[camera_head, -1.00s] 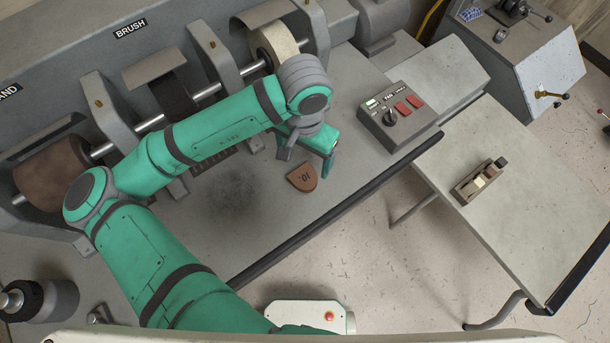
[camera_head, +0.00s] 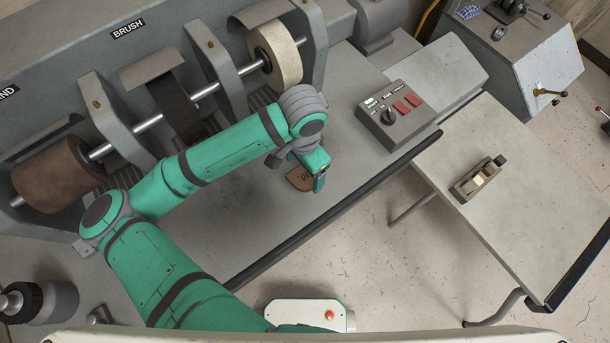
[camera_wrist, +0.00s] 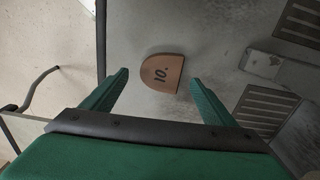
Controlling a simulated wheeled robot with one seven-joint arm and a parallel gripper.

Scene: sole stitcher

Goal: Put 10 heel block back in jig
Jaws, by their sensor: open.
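The heel block (camera_head: 297,180) is a brown, D-shaped piece marked "10." and lies flat on the grey bench top. It also shows in the wrist view (camera_wrist: 161,73), ahead of the fingertips and between their lines. My gripper (camera_head: 315,170) hangs over the block and hides part of it in the head view. In the wrist view my gripper (camera_wrist: 158,85) is open, with one green finger on each side and nothing between them. The jig (camera_head: 478,176) appears to be the small tan fixture on the side table at the right.
A control box (camera_head: 398,115) with a knob and red buttons stands on the bench right of my gripper. The bench's dark front edge (camera_head: 330,213) runs below the block. Brush and sanding rollers (camera_head: 276,55) line the back. The side table (camera_head: 540,210) is mostly clear.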

